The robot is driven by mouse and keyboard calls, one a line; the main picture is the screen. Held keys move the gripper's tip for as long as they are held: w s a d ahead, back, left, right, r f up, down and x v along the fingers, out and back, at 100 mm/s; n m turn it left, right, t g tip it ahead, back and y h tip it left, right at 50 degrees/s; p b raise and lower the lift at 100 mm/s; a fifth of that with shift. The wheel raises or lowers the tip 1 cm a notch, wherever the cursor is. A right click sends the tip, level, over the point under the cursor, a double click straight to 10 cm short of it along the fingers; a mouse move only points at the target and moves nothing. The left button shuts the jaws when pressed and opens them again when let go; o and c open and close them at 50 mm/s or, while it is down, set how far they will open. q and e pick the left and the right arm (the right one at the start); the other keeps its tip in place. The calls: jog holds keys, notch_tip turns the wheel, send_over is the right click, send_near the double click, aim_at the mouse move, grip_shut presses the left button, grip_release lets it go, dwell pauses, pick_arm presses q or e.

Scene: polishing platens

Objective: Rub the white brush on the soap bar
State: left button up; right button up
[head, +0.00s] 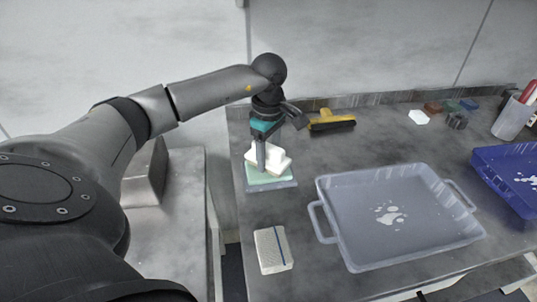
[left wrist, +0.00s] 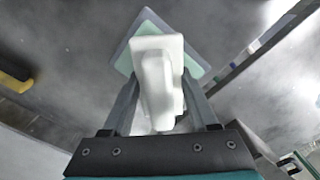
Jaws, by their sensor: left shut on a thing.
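The white brush (head: 280,163) is held between the fingers of my left gripper (head: 266,160), which points down. In the left wrist view the white brush (left wrist: 158,85) sits between the two fingers of my left gripper (left wrist: 160,105). Directly beneath it is a pale green slab, which looks like the soap bar (head: 268,181), on a grey base. The soap bar also shows behind the brush in the left wrist view (left wrist: 193,66). I cannot tell whether brush and bar touch. My right gripper is not in view.
A grey tray (head: 333,222) with white suds stands to the right, a blue tray (head: 487,170) farther right. A white pad (head: 273,250) lies in front. Behind are a yellow-black brush (head: 332,121), small blocks (head: 433,108) and a cup (head: 512,119).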

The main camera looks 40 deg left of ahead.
aim_at(269, 145)
pick_arm(q)
jog(key=shift+f, duration=0.55)
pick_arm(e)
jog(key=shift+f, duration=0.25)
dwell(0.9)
pick_arm(q)
jog(key=shift+r, duration=0.1)
notch_tip(269, 145, up, 7)
jog(key=p, duration=0.5)
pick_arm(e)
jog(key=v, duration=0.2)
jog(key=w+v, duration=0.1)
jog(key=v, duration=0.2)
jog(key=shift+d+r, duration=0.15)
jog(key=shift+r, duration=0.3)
